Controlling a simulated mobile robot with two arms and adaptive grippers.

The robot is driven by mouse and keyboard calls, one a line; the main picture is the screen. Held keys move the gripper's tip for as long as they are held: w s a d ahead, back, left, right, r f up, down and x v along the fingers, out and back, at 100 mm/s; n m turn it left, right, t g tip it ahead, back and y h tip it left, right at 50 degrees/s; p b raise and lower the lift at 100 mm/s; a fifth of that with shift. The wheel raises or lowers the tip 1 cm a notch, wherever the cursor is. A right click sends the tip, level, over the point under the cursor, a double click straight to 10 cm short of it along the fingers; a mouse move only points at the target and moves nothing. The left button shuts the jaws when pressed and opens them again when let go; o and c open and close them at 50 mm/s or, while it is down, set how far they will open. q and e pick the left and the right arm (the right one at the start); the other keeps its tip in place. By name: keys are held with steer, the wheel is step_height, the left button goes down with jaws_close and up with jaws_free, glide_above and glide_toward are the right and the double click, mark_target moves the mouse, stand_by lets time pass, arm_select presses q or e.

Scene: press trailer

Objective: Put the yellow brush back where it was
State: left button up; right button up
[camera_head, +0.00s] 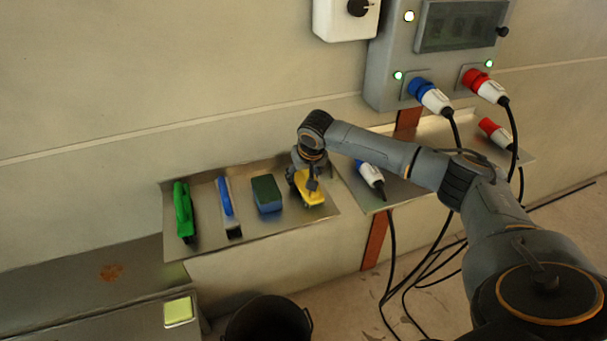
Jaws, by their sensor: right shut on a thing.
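The yellow brush (311,190) is at the right end of the metal shelf (285,224), on or just above it; I cannot tell which. My right gripper (306,178) comes down from above and is shut on the brush, covering part of it. My right arm reaches in from the lower right. My left gripper is not in view.
On the shelf, left to right, are a green tool (184,211), a blue-handled tool (227,205) and a green-and-blue block (267,194). A blue plug (370,176) lies on the neighbouring shelf. Cables hang below it. A black bucket (268,322) stands below.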

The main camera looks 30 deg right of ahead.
steer(key=o, duration=1)
steer(key=v, duration=1.2)
steer(key=shift+r+b, duration=0.1)
steer(key=shift+b, duration=0.2)
steer(key=shift+d, duration=0.1)
